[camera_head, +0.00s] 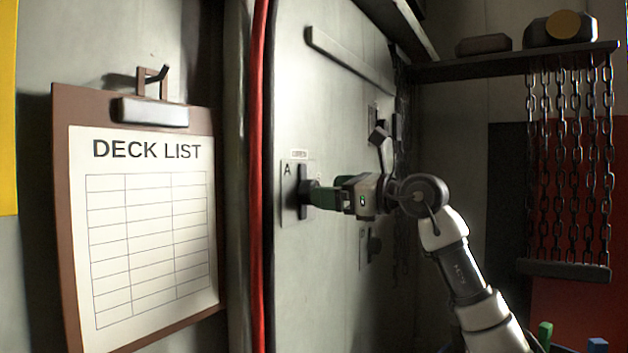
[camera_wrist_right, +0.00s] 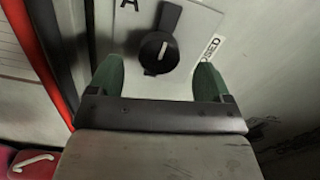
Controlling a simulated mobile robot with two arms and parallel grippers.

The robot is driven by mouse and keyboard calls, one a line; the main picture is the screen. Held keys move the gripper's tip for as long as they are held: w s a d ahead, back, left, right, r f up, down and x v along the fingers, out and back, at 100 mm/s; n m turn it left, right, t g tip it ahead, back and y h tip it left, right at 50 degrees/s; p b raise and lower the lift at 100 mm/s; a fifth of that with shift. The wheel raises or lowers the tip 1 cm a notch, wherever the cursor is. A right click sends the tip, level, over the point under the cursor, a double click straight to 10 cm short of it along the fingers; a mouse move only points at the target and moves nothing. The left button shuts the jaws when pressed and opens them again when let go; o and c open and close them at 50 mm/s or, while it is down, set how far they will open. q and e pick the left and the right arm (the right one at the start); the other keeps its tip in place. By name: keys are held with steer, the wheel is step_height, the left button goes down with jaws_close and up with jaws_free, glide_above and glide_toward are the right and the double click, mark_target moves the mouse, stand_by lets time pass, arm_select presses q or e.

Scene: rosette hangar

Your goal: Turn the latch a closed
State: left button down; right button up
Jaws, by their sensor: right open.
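Latch A is a dark handle (camera_head: 304,192) on a pale plate marked "A", fixed to the grey door (camera_head: 330,110). In the right wrist view the latch (camera_wrist_right: 160,48) shows a round hub with a pale line and a bar pointing up and slightly right. My right gripper (camera_head: 318,195) is at the latch in the head view, its arm coming from the right. In the wrist view its two green fingertips (camera_wrist_right: 158,75) are apart, one on each side below the hub. I cannot tell whether they touch it. My left gripper is not in view.
Another dark latch (camera_head: 378,135) sits further along the door, and one more (camera_head: 373,245) is lower. A clipboard (camera_head: 62,200) reading "DECK LIST" hangs at left. A red strip (camera_head: 258,180) runs along the door edge. Chains (camera_head: 570,150) hang from a shelf (camera_head: 500,65) at right.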

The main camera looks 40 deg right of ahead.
mark_target(308, 192)
steer(key=p+x, duration=0.1)
steer(key=x, duration=0.3)
steer(key=shift+w+a, duration=0.1)
steer(key=shift+w, duration=0.15)
steer(key=shift+f, duration=0.1)
steer(key=shift+c, duration=0.5)
steer(key=c, duration=0.8)
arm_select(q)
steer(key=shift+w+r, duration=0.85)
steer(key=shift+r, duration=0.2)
